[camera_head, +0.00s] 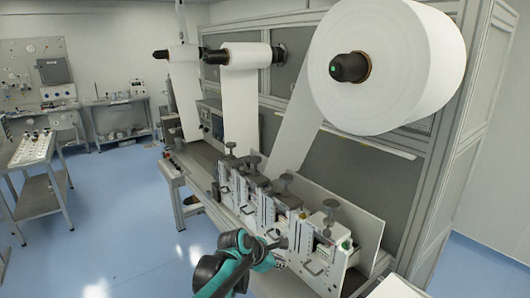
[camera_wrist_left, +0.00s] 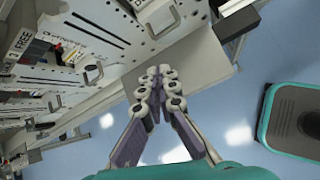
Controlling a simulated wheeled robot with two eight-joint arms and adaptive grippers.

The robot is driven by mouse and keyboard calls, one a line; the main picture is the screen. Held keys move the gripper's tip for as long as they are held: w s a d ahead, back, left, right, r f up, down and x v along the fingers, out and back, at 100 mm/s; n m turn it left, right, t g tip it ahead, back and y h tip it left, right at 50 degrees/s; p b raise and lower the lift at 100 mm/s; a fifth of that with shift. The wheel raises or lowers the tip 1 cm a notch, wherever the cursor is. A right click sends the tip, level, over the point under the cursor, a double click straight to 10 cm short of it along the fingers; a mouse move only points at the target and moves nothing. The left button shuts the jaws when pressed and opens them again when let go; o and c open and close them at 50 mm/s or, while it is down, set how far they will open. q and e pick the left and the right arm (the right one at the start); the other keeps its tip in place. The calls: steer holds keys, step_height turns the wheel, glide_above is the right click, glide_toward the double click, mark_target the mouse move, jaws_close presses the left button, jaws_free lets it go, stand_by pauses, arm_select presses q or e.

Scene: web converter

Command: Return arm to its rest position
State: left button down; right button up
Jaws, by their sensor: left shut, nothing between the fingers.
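My left arm, teal and black, reaches up from the bottom of the head view. Its left gripper (camera_head: 281,243) is close in front of the lower front of the converter's row of white slitting units (camera_head: 262,206); I cannot tell whether it touches them. In the left wrist view the left gripper (camera_wrist_left: 158,76) has its fingertips together with nothing between them. Its tips overlap a pale grey ledge (camera_wrist_left: 205,72) of the machine in that view. My right gripper is in neither view.
A large white paper roll (camera_head: 400,65) and smaller rolls hang above the units, their webs running down. The tall grey machine frame (camera_head: 455,150) closes off the right. Blue floor (camera_head: 110,210) lies open at the left, with a grey workbench (camera_head: 40,190) beyond.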

arm_select(q)
steer(key=s+a+f+m+y+b, duration=0.3)
steer(key=s+a+f+m+b, duration=0.1)
steer(key=s+a+m, duration=0.6)
steer(key=s+a+f+m+t+y+b, duration=0.1)
steer(key=s+a+f+m+y+b, duration=0.2)
steer(key=s+a+m, duration=0.8)
steer(key=s+a+f+b, duration=0.2)
steer(key=s+a+f, duration=0.1)
steer(key=s, duration=0.3)
steer(key=shift+s+f+t, duration=0.3)
steer(key=shift+s+f, duration=0.05)
steer(key=shift+s, duration=0.05)
